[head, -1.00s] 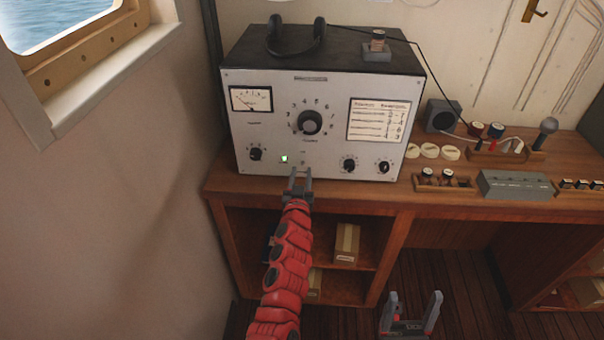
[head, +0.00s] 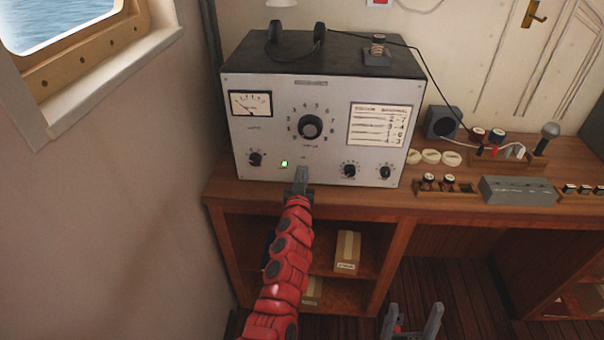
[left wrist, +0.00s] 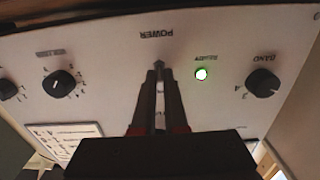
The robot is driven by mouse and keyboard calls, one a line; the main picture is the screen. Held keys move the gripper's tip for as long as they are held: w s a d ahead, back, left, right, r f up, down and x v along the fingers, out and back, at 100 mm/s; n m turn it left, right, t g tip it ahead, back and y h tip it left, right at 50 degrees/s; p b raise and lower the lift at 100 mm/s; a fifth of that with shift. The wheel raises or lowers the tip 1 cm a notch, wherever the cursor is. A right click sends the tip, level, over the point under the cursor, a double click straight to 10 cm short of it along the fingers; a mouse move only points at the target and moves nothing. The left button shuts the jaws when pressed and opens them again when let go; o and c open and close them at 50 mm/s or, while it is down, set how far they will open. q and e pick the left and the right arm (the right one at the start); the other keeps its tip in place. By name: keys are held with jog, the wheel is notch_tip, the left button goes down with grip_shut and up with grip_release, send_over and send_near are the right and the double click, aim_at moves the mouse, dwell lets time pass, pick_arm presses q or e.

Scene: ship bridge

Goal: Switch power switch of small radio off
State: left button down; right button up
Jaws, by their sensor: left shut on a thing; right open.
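The small radio (head: 270,120) is a pale-faced box with a black top, standing on the wooden desk. Its green ready light (head: 284,163) is lit; the light also shows in the left wrist view (left wrist: 201,74). My left gripper (head: 302,172) is at the lower middle of the radio's front. In the left wrist view its fingers (left wrist: 159,72) are close together just below the upside-down POWER label (left wrist: 156,34), shut on the power switch, which the fingertips mostly hide. My right gripper (head: 412,318) is open and empty, low in front of the desk.
The dial (head: 310,126) and several knobs sit on the radio's face. Headphones (head: 297,38) lie on top. To the right on the desk (head: 440,205) are a small speaker (head: 441,121), a grey box (head: 518,190) and racks of small parts. A wall stands close on the left.

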pick_arm(q)
jog(key=shift+f+b, duration=0.2)
jog(key=shift+b, duration=0.25)
notch_tip(320, 180, down, 2)
jog(key=t+b, duration=0.3)
jog(key=b, duration=1.4)
jog(key=t+b, duration=0.1)
jog(key=b, duration=0.8)
jog(key=t+b, duration=0.1)
jog(key=b, duration=0.8)
jog(key=t+b, duration=0.1)
jog(key=b, duration=0.8)
jog(key=shift+f+t, duration=0.25)
jog(key=shift+t, duration=0.15)
jog(key=shift+r+b, duration=0.3)
jog(key=shift+b, duration=0.55)
jog(key=c, duration=1)
grip_release()
jog(key=shift+o, duration=0.2)
